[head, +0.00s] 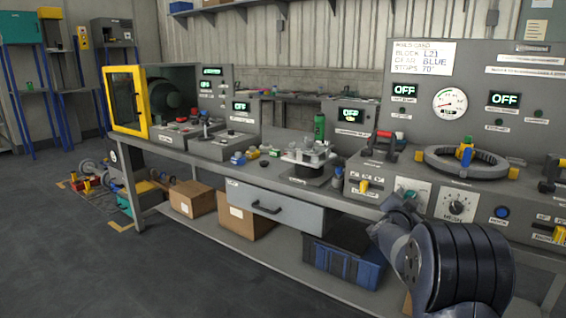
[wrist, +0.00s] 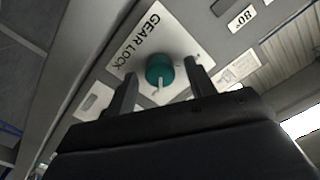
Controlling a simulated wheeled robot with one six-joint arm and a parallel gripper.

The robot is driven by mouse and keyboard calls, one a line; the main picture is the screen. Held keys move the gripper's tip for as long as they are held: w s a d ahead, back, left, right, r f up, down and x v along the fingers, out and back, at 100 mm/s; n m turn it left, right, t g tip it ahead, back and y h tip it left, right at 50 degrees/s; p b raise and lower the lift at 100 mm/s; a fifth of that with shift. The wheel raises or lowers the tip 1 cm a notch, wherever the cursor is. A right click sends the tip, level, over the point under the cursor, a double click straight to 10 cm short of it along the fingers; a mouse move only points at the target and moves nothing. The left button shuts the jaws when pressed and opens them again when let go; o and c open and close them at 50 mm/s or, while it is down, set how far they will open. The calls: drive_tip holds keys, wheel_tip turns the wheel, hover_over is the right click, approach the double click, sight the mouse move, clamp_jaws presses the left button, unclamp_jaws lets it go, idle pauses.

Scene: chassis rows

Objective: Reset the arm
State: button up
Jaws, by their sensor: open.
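My gripper (wrist: 161,76) is open in the wrist view, with one dark finger on each side of a teal knob. The knob (wrist: 159,67) sits on a white plate marked GEAR LOCK (wrist: 138,42) and has a pale pointer. The knob lies between the fingers in the picture; I cannot tell whether they touch it. No object is held. In the head view my arm (head: 455,265) rises at the lower right toward the front of the right-hand console. The fingers cannot be made out there.
The console carries a grey ring (head: 432,162), a red-handled lever (head: 384,142), a gauge (head: 449,101) and OFF displays. A clamp fixture (head: 307,160) and a green bottle (head: 319,127) stand left on the bench. A drawer (head: 272,207) projects below. The floor at left front is clear.

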drive_tip(key=n+p, duration=0.4)
drive_tip(key=n, duration=0.4)
drive_tip(key=shift+n, duration=0.3)
